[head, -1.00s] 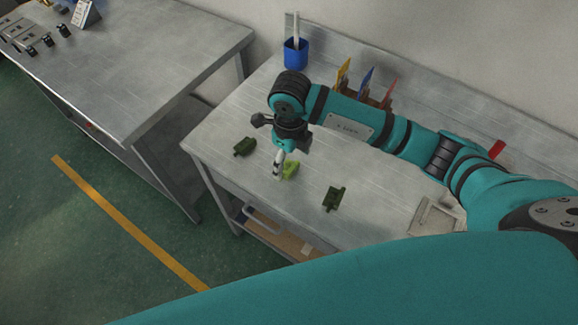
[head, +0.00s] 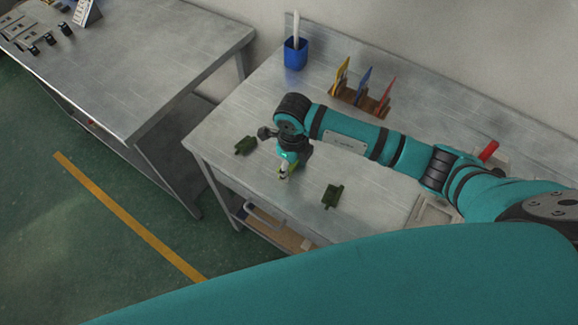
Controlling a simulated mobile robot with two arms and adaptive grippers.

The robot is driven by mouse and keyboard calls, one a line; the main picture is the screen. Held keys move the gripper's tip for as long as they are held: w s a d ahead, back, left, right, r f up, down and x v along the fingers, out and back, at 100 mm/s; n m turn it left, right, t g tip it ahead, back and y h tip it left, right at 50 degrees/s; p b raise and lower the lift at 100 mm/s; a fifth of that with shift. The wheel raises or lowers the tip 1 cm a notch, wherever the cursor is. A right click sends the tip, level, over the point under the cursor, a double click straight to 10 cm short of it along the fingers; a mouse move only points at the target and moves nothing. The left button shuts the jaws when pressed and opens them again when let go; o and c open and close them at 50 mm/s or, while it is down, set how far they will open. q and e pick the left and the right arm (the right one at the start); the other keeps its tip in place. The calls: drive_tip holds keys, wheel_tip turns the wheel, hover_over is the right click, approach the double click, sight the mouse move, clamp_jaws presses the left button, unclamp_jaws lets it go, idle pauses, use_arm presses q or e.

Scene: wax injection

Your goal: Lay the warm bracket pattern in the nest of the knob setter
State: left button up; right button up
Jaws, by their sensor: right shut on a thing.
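My right gripper (head: 285,171) reaches down over the right-hand table and is shut on a light green bracket pattern (head: 294,167). The gripper hides much of the pattern, and I cannot tell whether it still touches the table. Two dark green brackets lie on the table, one to the left of the gripper (head: 246,145) and one to its right (head: 332,195). A pale fixture (head: 433,212) sits at the right, partly hidden by my arm. A red handle (head: 488,150) shows behind the arm; I cannot tell if both belong to the knob setter. My left gripper is out of view.
A blue cup (head: 295,54) with a white stick and a wooden rack (head: 362,99) with yellow, blue and red pieces stand at the table's back. A second metal table (head: 150,60) stands left across a gap. The table's front middle is mostly clear.

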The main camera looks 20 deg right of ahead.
drive_tip(key=shift+c, duration=1.3)
drive_tip(key=shift+r+b, duration=0.55)
drive_tip(key=shift+r, duration=0.3)
drive_tip(key=shift+s+a+r+b, duration=0.3)
drive_tip(key=shift+a+r+b, duration=0.2)
drive_tip(key=shift+r+b, duration=0.25)
drive_tip(key=s+a+r+b, duration=0.1)
drive_tip(key=s+a+b, duration=0.3)
drive_tip(key=s+a, duration=0.5)
drive_tip(key=a, duration=0.2)
drive_tip(key=shift+a+r, duration=0.4)
